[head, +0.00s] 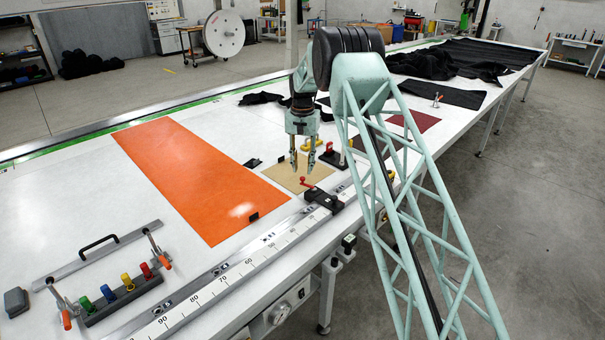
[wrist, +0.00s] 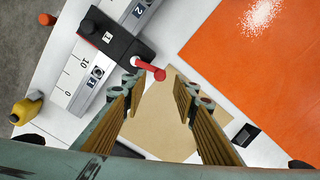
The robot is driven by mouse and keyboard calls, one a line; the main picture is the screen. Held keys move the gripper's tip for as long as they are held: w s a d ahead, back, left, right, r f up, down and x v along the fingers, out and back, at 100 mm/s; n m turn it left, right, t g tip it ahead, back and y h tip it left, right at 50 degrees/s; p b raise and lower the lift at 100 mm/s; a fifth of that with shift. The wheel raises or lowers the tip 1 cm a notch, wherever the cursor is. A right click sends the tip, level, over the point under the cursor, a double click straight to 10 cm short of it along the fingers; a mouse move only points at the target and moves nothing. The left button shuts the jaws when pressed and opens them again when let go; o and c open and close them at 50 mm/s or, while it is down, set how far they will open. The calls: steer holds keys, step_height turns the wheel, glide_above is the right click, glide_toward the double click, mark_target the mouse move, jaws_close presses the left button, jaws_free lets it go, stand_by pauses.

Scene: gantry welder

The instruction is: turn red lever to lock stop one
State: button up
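The red lever (head: 306,182) sticks out from a black stop block (head: 325,200) on the measuring rail. In the wrist view the red lever (wrist: 150,69) ends in a round knob, and the stop block (wrist: 122,45) carries a label "1". My gripper (head: 303,169) points down, just above and behind the lever in the head view. In the wrist view its two ribbed fingers (wrist: 161,88) stand apart with nothing between them. The lever's knob lies just beyond the fingertips, nearer the left finger. I cannot tell whether they touch.
The rail (head: 232,275) with a number scale runs along the table's front edge. A tan sheet (head: 284,178) lies under my gripper, beside an orange sheet (head: 195,175). Another black fixture with a red part (head: 331,154) stands close behind. A bar with coloured knobs (head: 124,293) lies at front left.

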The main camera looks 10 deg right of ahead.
mark_target(303, 178)
step_height(303, 178, up, 7)
steer(key=shift+f, duration=0.15)
stand_by(0.7)
